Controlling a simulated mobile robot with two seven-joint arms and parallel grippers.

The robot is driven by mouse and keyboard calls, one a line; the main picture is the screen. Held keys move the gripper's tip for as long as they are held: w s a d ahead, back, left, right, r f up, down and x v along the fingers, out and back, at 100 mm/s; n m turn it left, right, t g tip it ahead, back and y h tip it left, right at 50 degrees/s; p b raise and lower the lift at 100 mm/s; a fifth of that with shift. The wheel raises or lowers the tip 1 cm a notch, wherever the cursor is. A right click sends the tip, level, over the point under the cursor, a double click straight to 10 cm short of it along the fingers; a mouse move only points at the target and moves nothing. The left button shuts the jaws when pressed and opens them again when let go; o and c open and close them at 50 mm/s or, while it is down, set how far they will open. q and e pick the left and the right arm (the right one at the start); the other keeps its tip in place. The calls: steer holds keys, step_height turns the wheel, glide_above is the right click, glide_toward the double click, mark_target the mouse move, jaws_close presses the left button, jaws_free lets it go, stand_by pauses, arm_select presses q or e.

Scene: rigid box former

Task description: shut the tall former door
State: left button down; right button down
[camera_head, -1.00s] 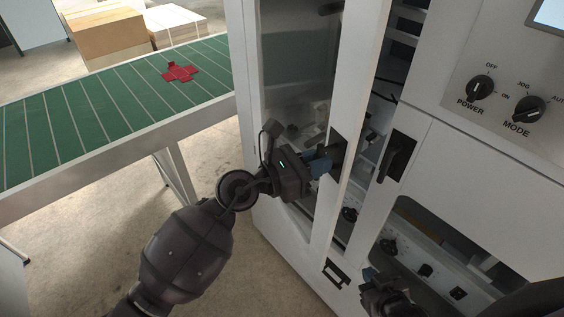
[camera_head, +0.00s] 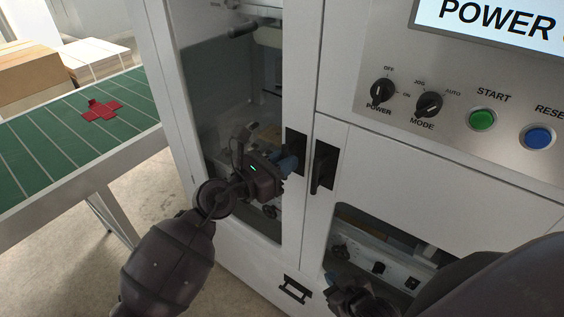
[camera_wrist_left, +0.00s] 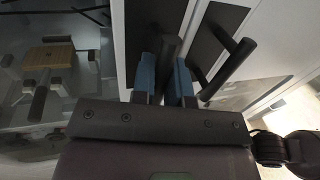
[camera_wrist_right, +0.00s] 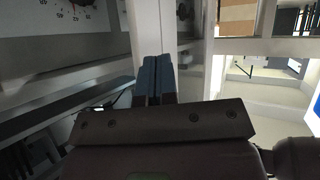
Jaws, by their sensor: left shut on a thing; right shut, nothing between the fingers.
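The tall former door (camera_head: 292,225) has a white frame around a dark glass pane. It stands flush or nearly flush with the machine front; I cannot tell whether it is fully seated. My left gripper (camera_head: 292,160) is shut on the door's dark handle (camera_wrist_left: 168,55), which shows between the blue fingers in the left wrist view. The fingers hide most of the handle in the head view. My right gripper (camera_head: 338,297) is shut and empty, low in front of the machine's lower window. Its blue fingers (camera_wrist_right: 155,80) are together in the right wrist view.
A second black handle (camera_head: 323,167) sits on the neighbouring panel, close right of the door handle. A control panel with a power knob (camera_head: 382,91) and a green start button (camera_head: 482,119) is above right. A green conveyor (camera_head: 45,150) with a red piece (camera_head: 101,110) stands left.

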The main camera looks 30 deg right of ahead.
arm_select(q)
steer(key=c, duration=1.5)
jaws_free()
steer(key=shift+d+r, duration=0.15)
steer(key=o, duration=0.3)
steer(key=shift+w+d, duration=0.1)
steer(key=shift+d, duration=0.3)
steer(key=shift+o, duration=0.2)
steer(key=shift+a, duration=0.25)
steer(key=shift+a, duration=0.1)
steer(key=v, duration=1)
steer(key=shift+a+b, duration=0.3)
